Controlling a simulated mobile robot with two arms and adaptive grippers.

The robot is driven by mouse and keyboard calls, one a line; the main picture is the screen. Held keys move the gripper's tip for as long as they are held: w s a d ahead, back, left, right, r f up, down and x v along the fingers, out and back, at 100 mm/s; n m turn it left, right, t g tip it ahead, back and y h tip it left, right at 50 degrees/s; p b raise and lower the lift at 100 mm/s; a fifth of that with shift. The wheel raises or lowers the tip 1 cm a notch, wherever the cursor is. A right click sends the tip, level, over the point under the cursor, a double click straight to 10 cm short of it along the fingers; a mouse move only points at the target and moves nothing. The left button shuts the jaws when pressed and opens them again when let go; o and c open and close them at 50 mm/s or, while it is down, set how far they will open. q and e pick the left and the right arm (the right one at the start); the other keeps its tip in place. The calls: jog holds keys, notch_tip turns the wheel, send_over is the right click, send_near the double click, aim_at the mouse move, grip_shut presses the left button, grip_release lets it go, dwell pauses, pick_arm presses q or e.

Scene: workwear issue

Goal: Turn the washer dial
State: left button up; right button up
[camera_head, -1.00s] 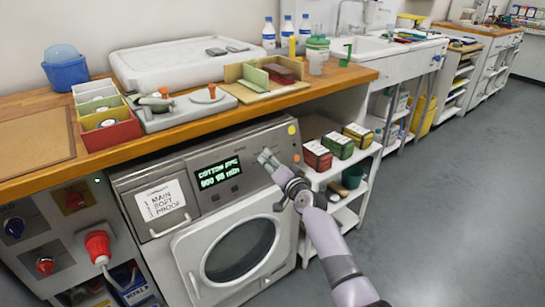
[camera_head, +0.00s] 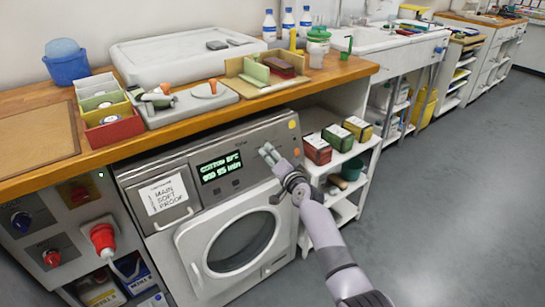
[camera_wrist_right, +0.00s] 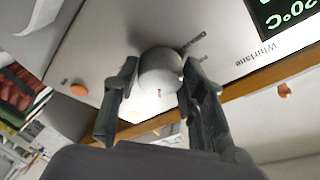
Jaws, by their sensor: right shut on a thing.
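The washer (camera_head: 205,222) stands under the wooden counter, with a lit green display (camera_head: 219,167) and a round door on its front. A small red mark shows on the dial. In the head view the gripper hides most of the dial. My left gripper is not in view.
An orange button (camera_head: 292,124) is on the panel to the right of the dial. Shelves (camera_head: 335,175) with red, green and yellow boxes stand right of the washer. The counter edge (camera_head: 250,112) runs above the panel. The floor (camera_head: 440,200) at right is clear.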

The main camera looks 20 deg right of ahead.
jog(key=o, duration=1.2)
jog(key=shift+c, duration=0.2)
jog(key=shift+s, duration=0.7)
jog(key=s+d+r, duration=0.1)
jog(key=s, duration=0.9)
jog(key=shift+s+d, duration=0.25)
jog(key=shift+d, duration=0.05)
